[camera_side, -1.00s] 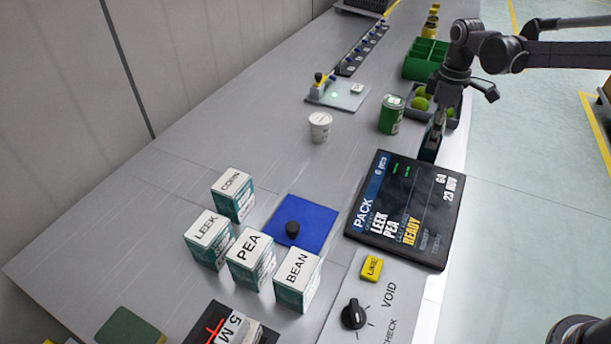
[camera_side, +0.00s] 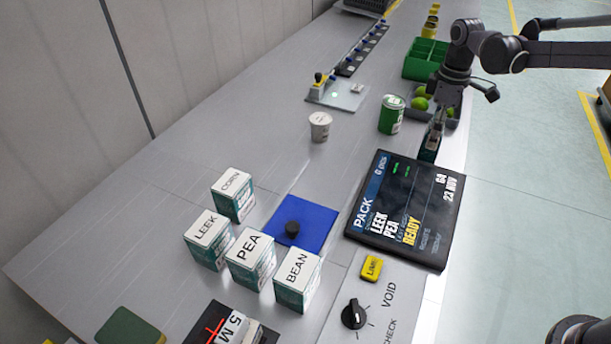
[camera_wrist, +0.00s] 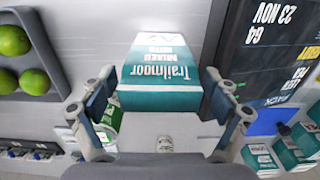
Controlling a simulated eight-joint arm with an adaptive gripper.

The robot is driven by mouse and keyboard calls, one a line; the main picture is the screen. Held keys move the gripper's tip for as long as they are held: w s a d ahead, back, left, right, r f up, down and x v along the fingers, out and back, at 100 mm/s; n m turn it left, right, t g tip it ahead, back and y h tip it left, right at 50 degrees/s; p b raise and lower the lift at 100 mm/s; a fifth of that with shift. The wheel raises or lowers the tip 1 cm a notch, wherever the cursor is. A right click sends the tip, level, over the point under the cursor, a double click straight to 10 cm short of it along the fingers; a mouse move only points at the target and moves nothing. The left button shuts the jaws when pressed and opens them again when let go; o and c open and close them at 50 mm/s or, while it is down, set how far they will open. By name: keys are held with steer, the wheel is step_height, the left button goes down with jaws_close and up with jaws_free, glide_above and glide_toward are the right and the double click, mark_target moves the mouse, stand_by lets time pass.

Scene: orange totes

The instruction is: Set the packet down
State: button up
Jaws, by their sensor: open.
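The packet (camera_wrist: 160,75) is white and teal, lettered "Trailmoor mixed nuts", and fills the middle of the wrist view. My gripper (camera_wrist: 157,97) is open, with one finger on each side of the packet. A gap shows at the left finger; the right finger is very close, and I cannot tell if it touches. In the side view my gripper (camera_side: 435,132) points down over the packet (camera_side: 429,151), a dark teal shape near the table's right edge, just behind the black display. The packet appears to stand on the table, but its base is partly hidden by the display's edge.
The black display (camera_side: 406,210) lies in front of the packet. A green can (camera_side: 391,115) stands to its left, and a grey tray (camera_wrist: 52,60) of green balls lies behind. Boxes, including PEA (camera_side: 250,259), stand by a blue mat (camera_side: 318,222).

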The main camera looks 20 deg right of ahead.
step_height(320, 180, up, 11)
steer(key=shift+r, duration=0.15)
steer(key=shift+s+r, duration=0.3)
steer(key=s+a+f+m+t, duration=0.1)
steer(key=s+f+m+t, duration=0.2)
steer(key=s, duration=0.7)
steer(key=s+a+f+m+t, duration=0.1)
steer(key=s+f+m+t, duration=0.3)
steer(key=s, duration=0.6)
steer(key=shift+s+f+m, duration=0.3)
steer(key=shift+s+m, duration=0.05)
steer(key=shift+m, duration=0.65)
